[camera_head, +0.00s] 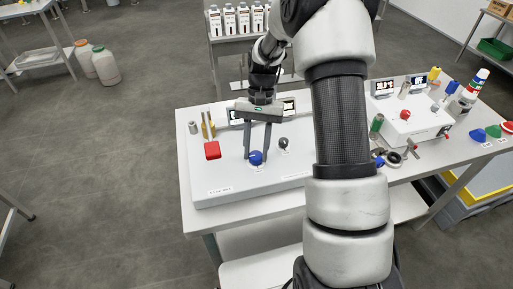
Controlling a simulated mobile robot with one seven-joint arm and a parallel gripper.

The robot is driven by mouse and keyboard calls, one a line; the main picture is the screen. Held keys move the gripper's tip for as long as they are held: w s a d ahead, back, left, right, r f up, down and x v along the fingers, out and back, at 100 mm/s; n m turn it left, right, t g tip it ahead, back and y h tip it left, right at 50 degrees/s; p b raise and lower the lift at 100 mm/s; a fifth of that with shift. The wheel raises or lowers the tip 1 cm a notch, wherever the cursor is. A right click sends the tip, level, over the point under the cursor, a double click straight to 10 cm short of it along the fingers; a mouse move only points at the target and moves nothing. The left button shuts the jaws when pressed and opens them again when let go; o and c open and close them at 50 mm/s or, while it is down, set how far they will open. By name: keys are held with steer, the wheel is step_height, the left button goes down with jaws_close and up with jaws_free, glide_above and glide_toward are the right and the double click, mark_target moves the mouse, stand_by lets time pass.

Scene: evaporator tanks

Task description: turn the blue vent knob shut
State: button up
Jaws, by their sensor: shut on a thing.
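The blue vent knob (256,158) is a round blue knob on the near face of the white unit (224,182) at the left of the table. My gripper (257,156) points down at it, with one finger on each side, shut on the knob. My arm comes in from the right and hides the right end of the unit. The knob's turn angle is too small to tell.
A red block-shaped handle (212,150) stands left of the knob, and a dark round knob (284,143) just right of it.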

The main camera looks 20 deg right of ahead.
steer(key=n+h, duration=0.1)
steer(key=n, duration=0.3)
steer(key=shift+a+n+h, duration=0.15)
steer(key=shift+n+h, duration=0.15)
steer(key=shift+h, duration=0.1)
steer(key=n+h, duration=0.1)
steer(key=n, duration=0.3)
steer(key=shift+a+n+h, duration=0.1)
steer(key=shift+n+h, duration=0.2)
steer(key=shift+h, duration=0.1)
steer(key=n+t+h, duration=0.1)
steer(key=n, duration=0.3)
steer(key=shift+n, duration=0.3)
steer(key=shift+a+n+t+h, duration=0.1)
steer(key=shift+n+t+h, duration=0.55)
steer(key=shift+n, duration=1.35)
steer(key=shift+s, duration=0.1)
steer(key=o, duration=1)
steer(key=shift+o, duration=0.2)
steer(key=v, duration=1.7)
steer(key=shift+a+r+p, duration=0.15)
steer(key=shift+a+p, duration=0.05)
steer(key=shift+p, duration=0.1)
